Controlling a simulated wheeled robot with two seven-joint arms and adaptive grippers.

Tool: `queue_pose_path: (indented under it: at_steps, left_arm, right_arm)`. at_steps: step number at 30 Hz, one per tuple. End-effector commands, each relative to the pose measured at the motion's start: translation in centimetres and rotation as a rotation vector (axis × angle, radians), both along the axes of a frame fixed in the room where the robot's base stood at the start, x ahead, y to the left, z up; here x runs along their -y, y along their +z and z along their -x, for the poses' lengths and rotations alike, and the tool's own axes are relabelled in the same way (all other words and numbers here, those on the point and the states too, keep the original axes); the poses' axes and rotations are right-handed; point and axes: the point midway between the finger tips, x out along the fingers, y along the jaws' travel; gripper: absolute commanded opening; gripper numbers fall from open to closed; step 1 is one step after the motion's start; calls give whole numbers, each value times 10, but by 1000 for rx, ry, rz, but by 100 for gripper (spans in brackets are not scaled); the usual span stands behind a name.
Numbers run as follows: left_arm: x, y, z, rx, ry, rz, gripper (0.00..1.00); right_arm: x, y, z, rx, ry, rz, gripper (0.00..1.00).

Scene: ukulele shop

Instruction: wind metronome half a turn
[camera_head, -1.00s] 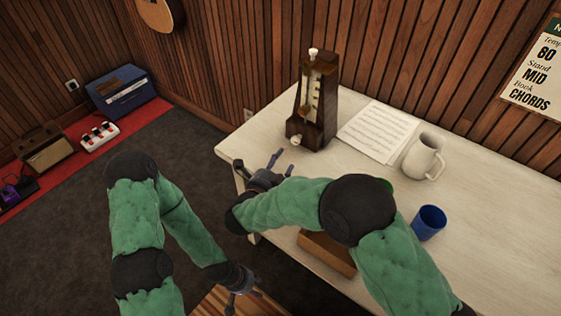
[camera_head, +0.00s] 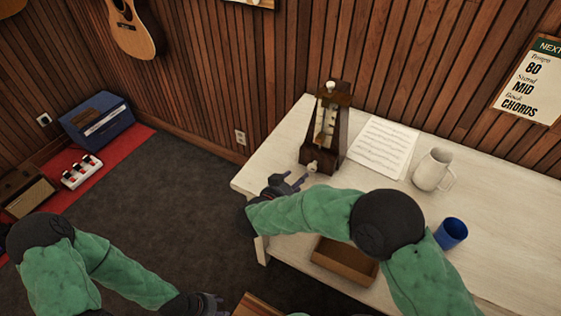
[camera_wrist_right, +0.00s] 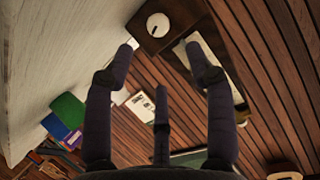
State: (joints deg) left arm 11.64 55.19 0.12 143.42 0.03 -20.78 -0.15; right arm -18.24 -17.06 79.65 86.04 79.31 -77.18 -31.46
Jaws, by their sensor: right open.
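The metronome (camera_head: 341,140) is a dark brown wooden tower with a pale scale on its front. It stands upright on the white table's left part. A cream winding knob (camera_head: 313,167) sticks out low on its near side. My right gripper (camera_head: 298,181) is open and empty, just left of and below the knob. In the right wrist view the spread fingers of the gripper (camera_wrist_right: 163,62) point toward the round white knob (camera_wrist_right: 158,25), which lies beyond the fingertips, apart from them. My left gripper (camera_head: 212,303) is low in the head view, its fingers too unclear to read.
The table (camera_head: 490,200) also holds sheet music (camera_head: 382,146), a white pitcher (camera_head: 432,170), a blue cup (camera_head: 452,233) and an open brown box (camera_head: 343,262) below my right arm. A wood-slat wall rises close behind the metronome. Dark floor lies open to the left.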

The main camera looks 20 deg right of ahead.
Motion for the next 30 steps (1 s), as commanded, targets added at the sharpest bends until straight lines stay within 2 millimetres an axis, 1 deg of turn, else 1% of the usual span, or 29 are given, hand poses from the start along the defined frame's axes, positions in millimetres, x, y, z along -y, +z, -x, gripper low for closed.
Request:
queue_pose_path:
  at_steps: [1,3,7,21,25,30]
  left_arm:
    - [0,2,0,-1,-1,0,43]
    - [0,1,1,-2,-2,0,43]
    - [1,-5,1,-2,-2,0,43]
    - [0,-41,1,-2,-2,0,43]
    - [0,-46,1,-1,-1,0,43]
    - [0,-48,0,-1,-1,0,43]
  right_arm:
    - [5,1,3,-19,-4,9,55]
    - [8,-1,4,-37,-4,18,55]
    - [16,-6,-1,-42,-4,21,55]
    - [73,-37,-41,-40,-5,21,55]
    - [83,-41,-49,-40,-3,21,55]
    - [88,-42,-53,-39,-2,21,55]
